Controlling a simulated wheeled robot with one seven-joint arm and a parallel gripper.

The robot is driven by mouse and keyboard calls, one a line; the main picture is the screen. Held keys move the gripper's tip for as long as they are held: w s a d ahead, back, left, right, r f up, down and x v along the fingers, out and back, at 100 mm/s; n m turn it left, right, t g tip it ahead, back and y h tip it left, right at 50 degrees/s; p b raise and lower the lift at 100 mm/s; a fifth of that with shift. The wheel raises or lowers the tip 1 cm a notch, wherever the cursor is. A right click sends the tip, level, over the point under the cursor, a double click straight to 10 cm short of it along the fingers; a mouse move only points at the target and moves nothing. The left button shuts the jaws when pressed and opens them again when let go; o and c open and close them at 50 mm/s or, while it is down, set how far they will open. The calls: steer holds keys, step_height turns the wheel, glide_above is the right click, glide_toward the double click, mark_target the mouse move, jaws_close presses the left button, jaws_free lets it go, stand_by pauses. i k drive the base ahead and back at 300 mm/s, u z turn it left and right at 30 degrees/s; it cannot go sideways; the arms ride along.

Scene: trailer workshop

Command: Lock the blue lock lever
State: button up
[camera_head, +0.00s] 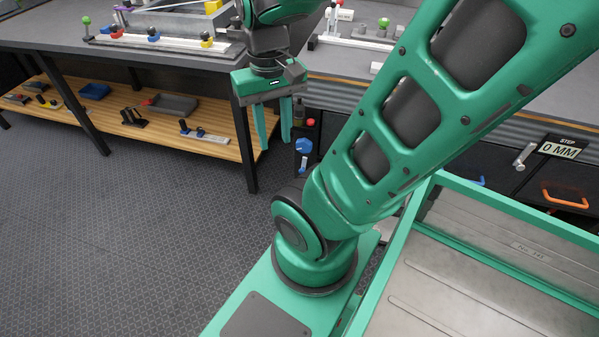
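My gripper (275,144) hangs fingers down in front of the bench gap, left of my arm's base. Its two green fingers are apart with nothing between them. Another blue part (303,146) with a pale stem shows low between the benches, just right of my fingers. I cannot tell which of these is the blue lock lever, nor whether it is locked.
The left workbench (40,30) has a wooden lower shelf (215,115) holding small tools and trays. A green-rimmed tray (480,250) is at lower right. The left floor is clear.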

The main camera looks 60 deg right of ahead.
mark_target(301, 170)
steer(key=z, duration=0.85)
steer(key=k, duration=0.45)
steer(key=z, duration=0.35)
